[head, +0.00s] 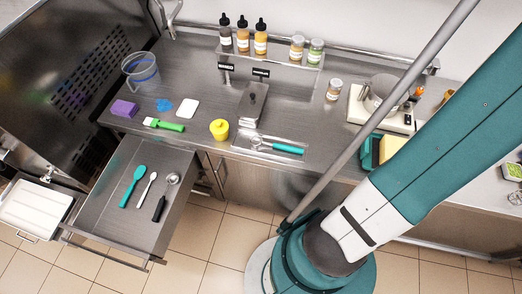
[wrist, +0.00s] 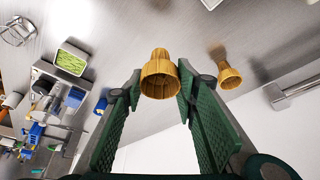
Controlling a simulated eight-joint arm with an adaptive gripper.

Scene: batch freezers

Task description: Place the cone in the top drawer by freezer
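In the wrist view, a tan wafer cone (wrist: 160,76) sits between the fingertips of my gripper (wrist: 160,80). The two green fingers appear to touch its sides, its open rim facing the camera. It looks larger and nearer than a second, similar cone (wrist: 228,76) standing on the metal surface to the right. In the head view, the drawer (head: 105,222) at lower left is pulled open. My gripper and the cones are outside the head view.
The drawer's front half is mostly bare.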

